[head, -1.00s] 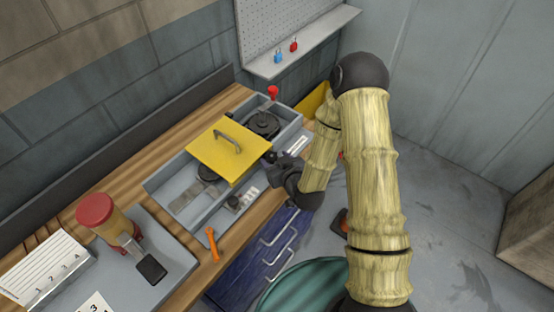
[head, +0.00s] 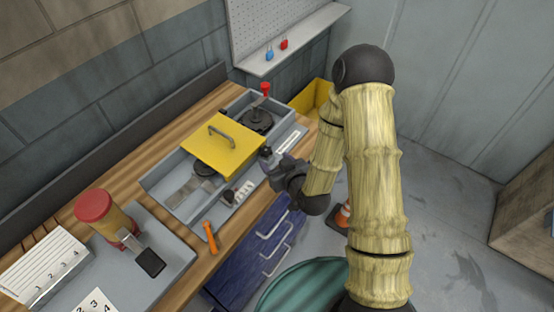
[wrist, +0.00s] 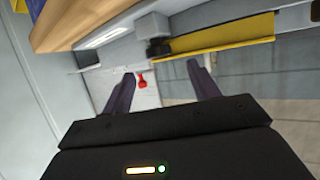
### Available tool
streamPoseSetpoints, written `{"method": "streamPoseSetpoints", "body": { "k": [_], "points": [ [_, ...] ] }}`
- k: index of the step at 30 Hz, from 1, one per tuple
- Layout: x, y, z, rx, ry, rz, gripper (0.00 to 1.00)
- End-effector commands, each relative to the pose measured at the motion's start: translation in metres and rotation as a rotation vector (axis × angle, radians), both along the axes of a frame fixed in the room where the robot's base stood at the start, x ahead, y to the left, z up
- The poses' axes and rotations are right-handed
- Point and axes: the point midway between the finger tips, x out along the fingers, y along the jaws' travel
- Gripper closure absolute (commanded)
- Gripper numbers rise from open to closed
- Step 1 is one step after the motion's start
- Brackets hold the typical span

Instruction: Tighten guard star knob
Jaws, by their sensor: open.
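The yellow guard (head: 222,148), a flat cover with a grey arched handle, lies over the middle of the grey runout table (head: 160,188). A dark knob-like piece (wrist: 158,47) shows by the left end of the yellow edge in the wrist view. It appears to be the star knob, but its lobes are too blurred to make out. My gripper (wrist: 162,86) is open and empty, its two fingers spread below that piece in the picture. In the head view my gripper (head: 272,163) is at the guard's right corner; I cannot tell whether it touches anything.
A black round fixture (head: 257,119) and a red-topped lever (head: 265,89) stand behind the guard. An orange-handled tool (head: 210,238) lies at the bench's front edge.

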Motion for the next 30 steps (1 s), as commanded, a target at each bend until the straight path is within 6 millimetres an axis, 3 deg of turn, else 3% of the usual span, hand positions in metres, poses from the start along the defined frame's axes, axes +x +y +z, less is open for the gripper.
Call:
{"method": "streamPoseSetpoints", "body": {
  "k": [22,30],
  "points": [
    [-0.003,-0.025,0.012,-0.035,0.039,-0.022,0.40],
    [-0.010,-0.059,0.030,-0.166,0.243,-0.073,0.40]
  ]
}}
